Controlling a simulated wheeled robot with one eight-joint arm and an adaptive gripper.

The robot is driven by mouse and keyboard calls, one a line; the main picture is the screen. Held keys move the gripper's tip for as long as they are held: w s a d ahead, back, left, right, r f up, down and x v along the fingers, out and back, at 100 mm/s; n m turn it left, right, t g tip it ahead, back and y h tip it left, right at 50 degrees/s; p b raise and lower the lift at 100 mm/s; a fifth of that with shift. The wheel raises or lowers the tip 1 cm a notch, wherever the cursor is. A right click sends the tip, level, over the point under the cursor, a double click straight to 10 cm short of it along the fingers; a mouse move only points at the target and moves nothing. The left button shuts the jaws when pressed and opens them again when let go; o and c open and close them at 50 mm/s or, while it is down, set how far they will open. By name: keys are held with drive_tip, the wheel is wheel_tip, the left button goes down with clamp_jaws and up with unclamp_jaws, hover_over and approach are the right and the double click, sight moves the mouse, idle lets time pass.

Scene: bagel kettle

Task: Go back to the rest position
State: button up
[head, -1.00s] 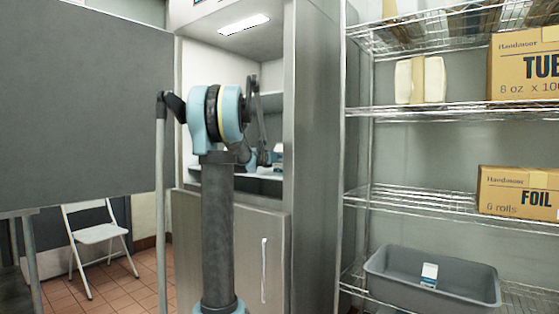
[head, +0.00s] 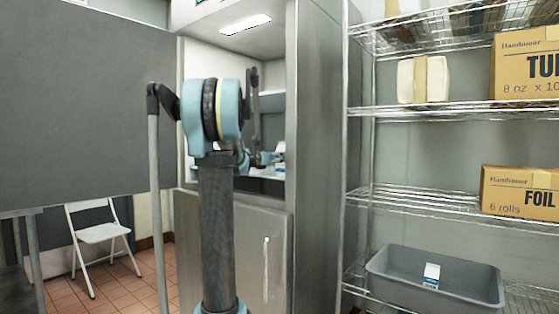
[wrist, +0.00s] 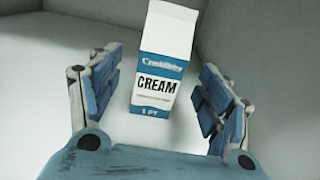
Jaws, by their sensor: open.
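My gripper (wrist: 162,88) is open and empty in the wrist view, with its two blue-padded fingers spread apart. A white and blue cream carton (wrist: 160,62) stands in a pale, walled space beyond the fingers, and they do not appear to grip it. In the head view my gripper (head: 266,158) is small, inside the lit recess of the metal cabinet (head: 240,75). A pale shape beside it there may be the carton, but it is too small to tell.
A wire shelf rack (head: 455,200) stands at right with a foil box (head: 520,192), a cardboard box (head: 525,70) and a grey bin (head: 385,290) holding a small carton (head: 431,275). A grey panel (head: 85,110) fills the left. A white folding chair (head: 98,233) stands behind it.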

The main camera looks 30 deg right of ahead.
drive_tip(key=v, duration=0.5)
drive_tip(key=shift+s+a, duration=0.15)
drive_tip(key=shift+a, duration=0.35)
drive_tip(key=w+a+f+n+t+y, duration=0.2)
drive_tip(key=w+a+t, duration=0.1)
drive_tip(key=w+a, duration=0.3)
drive_tip(key=s+a+f+m+g+y, duration=0.4)
drive_tip(key=s+a+f+m+y, duration=0.3)
drive_tip(key=s+a+f+m, duration=0.5)
drive_tip(key=s+a+f+m+g+y, duration=0.4)
drive_tip(key=s+a+f+m+y, duration=0.3)
drive_tip(key=s+a+f, duration=1.5)
drive_tip(key=s+f+m, duration=0.5)
drive_tip(key=s, duration=0.3)
drive_tip(key=shift+s+f+m, duration=0.2)
drive_tip(key=shift+s+m, duration=0.1)
drive_tip(key=shift+m, duration=0.1)
